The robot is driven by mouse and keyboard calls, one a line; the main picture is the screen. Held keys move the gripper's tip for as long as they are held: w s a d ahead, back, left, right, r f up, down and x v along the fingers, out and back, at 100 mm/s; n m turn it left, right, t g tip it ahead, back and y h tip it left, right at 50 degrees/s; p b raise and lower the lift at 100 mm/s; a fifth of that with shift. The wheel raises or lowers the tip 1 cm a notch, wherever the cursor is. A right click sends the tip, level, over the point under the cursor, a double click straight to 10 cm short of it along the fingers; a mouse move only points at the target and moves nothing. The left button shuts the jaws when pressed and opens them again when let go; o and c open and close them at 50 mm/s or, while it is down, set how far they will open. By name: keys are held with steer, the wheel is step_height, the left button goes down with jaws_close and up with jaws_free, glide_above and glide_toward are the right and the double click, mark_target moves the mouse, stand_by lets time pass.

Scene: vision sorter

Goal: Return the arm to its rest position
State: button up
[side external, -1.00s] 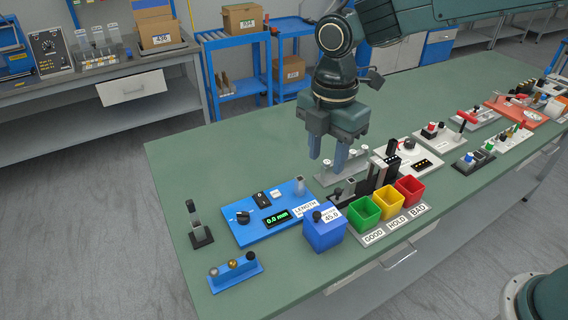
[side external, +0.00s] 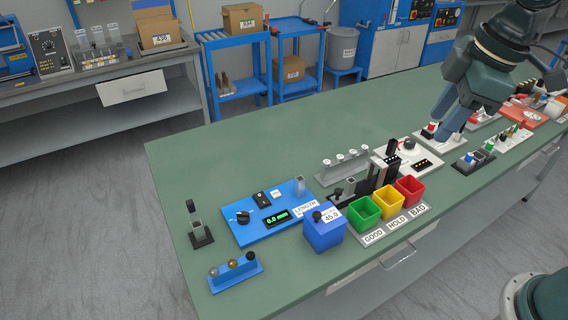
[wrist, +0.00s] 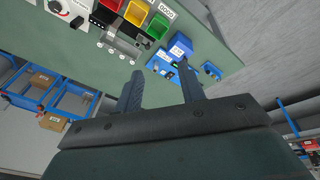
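My gripper (side external: 453,122) is at the right of the side external view, tilted, above the far right part of the green bench (side external: 290,155). In the wrist view my gripper (wrist: 160,90) shows two separated fingers with nothing between them. In the side external view the green bin (side external: 364,213), yellow bin (side external: 387,203) and red bin (side external: 410,190) stand in a row, labelled GOOD, HOLD and BAD. They look empty.
A blue length gauge (side external: 270,218) reading 0.0 mm and a blue box (side external: 324,235) marked 45.0 stand left of the bins. A grey rack (side external: 342,168) and a white device (side external: 410,157) stand behind. Small tool stations crowd the bench's right end. The bench's back left is clear.

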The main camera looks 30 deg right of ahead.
steer(key=s+d+m+t, duration=0.1)
steer(key=s+d+m, duration=0.2)
steer(key=s+m, duration=0.1)
steer(key=s+d+f+m+t, duration=0.1)
steer(key=s+d+m, duration=0.2)
steer(key=s+m, duration=0.2)
steer(key=shift+s+d+m+t+h, duration=0.2)
steer(key=shift+s+m+t+h, duration=0.1)
steer(key=shift+s, duration=0.95)
steer(key=shift+f, duration=0.1)
